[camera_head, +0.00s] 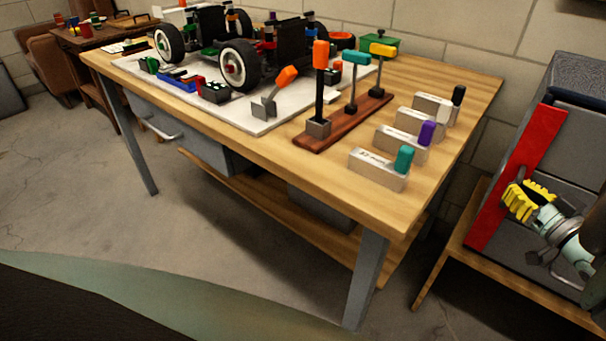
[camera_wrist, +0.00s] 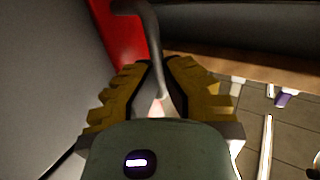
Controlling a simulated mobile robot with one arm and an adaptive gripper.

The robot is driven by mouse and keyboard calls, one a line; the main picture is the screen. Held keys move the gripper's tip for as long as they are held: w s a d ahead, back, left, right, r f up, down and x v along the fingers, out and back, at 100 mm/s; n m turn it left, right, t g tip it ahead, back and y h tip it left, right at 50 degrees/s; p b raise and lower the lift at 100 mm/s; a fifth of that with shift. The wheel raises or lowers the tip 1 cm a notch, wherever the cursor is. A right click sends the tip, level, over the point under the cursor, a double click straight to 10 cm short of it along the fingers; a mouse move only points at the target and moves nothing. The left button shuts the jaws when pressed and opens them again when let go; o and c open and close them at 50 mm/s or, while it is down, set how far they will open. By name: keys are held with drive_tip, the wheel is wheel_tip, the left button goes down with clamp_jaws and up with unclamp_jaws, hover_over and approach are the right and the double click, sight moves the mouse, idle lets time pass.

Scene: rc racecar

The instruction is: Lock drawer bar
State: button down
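The red drawer bar (camera_head: 515,180) runs slantwise along the left side of the grey drawer cabinet's front, at the right of the head view. It also shows at the upper left of the wrist view (camera_wrist: 119,32). My gripper (camera_head: 515,199), with yellow ribbed fingers, is at the bar's right edge. In the wrist view my gripper (camera_wrist: 158,66) has its fingertips close together on both sides of a curved grey handle (camera_wrist: 152,38). They appear shut on it. The handle's far end passes beside the red bar; where it is fixed is hidden.
The grey cabinet (camera_head: 570,125) stands on a low wooden stand (camera_head: 452,250). Left of it is a wooden workbench (camera_head: 330,185) with a car chassis (camera_head: 285,45), a tool rack (camera_head: 345,122) and several labelled blocks (camera_head: 378,168). Open concrete floor (camera_head: 215,235) lies before the bench.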

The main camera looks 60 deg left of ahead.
drive_tip(key=c, duration=1.3)
unclamp_jaws()
drive_tip(key=shift+a, duration=0.2)
drive_tip(key=shift+d, duration=0.1)
drive_tip(key=v, duration=1.2)
